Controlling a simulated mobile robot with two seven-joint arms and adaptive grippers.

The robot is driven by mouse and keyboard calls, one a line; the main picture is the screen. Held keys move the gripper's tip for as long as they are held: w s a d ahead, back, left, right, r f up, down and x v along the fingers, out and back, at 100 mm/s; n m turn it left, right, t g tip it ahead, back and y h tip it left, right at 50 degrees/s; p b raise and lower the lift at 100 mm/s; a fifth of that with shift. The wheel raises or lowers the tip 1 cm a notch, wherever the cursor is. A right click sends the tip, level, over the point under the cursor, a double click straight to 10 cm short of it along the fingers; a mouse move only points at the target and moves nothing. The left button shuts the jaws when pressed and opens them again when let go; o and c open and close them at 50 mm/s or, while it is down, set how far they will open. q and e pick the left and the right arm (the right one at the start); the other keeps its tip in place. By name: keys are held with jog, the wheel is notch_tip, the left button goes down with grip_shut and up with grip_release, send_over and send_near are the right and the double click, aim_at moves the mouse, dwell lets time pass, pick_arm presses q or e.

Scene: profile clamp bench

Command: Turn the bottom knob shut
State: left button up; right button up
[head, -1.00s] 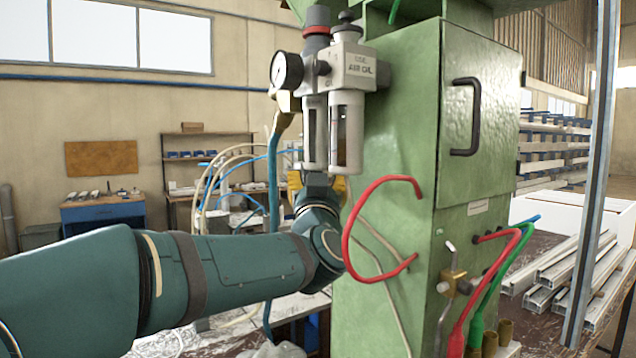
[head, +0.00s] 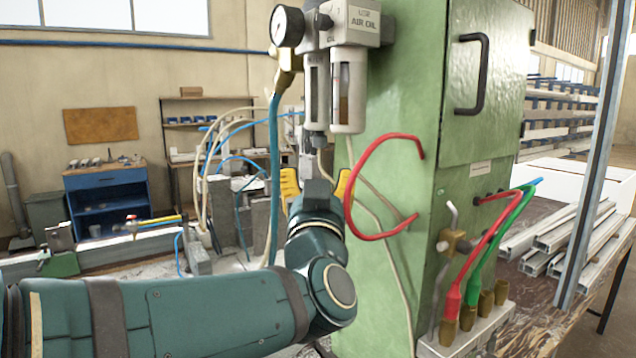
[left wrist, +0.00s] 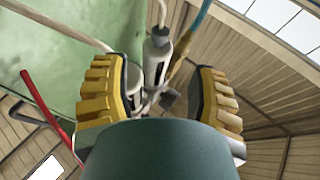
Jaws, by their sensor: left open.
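The air unit (head: 352,22) hangs on the green cabinet's left side, with two clear bowls below it. The left bowl (head: 316,88) has a small grey knob (head: 317,141) at its bottom end. The right bowl (head: 348,95) holds some amber liquid. My left gripper (head: 316,184) points up beneath the left bowl, its yellow fingers spread apart and empty. In the left wrist view the fingers (left wrist: 157,97) stand either side of the bowls' lower ends, seen from below. Whether a fingertip touches the knob cannot be told. My right gripper is not seen.
A red hose (head: 360,200) loops from the cabinet (head: 400,150) close to the right of my gripper. A blue hose (head: 273,180) hangs just left of it. Metal profiles (head: 560,235) lie on the right bench.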

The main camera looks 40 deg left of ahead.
aim_at(320, 144)
pick_arm(q)
jog(key=shift+s+d, duration=0.15)
jog(key=shift+s+a+f+m+t+h+p, duration=0.55)
jog(key=shift+s+a+m+t+h, duration=1.1)
jog(key=shift+h, duration=1.75)
jog(key=shift+m, duration=0.25)
jog(key=x, duration=0.6)
jog(key=p+x, duration=0.1)
jog(key=x, duration=0.6)
jog(key=shift+w+d+r, duration=0.15)
jog(key=shift+w+r, duration=0.05)
jog(key=shift+r, duration=0.1)
jog(key=shift+t, duration=0.25)
grip_shut()
